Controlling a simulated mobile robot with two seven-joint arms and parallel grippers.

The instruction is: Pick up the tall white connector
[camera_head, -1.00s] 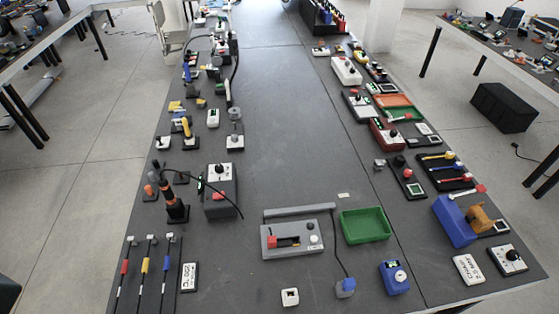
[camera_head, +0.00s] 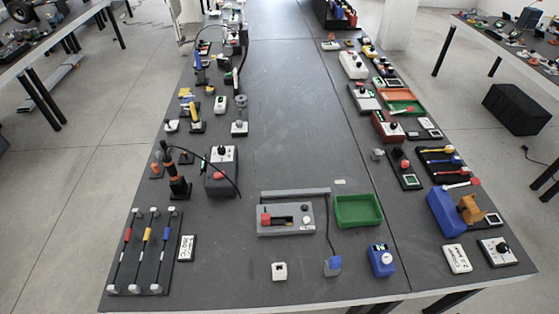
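A small white block (camera_head: 279,271) with a dark opening in its top stands near the front edge of the dark table, left of a blue plug (camera_head: 332,265). Another white upright piece (camera_head: 220,103) stands farther back on the left side. I cannot tell for certain which of them is the tall white connector. Neither of my grippers is in view.
A grey device (camera_head: 299,217) and a green tray (camera_head: 357,210) lie behind the white block. A blue device (camera_head: 381,259) is to its right. A cable rack (camera_head: 171,250) and label plate (camera_head: 186,248) are at left. The table's middle strip is clear.

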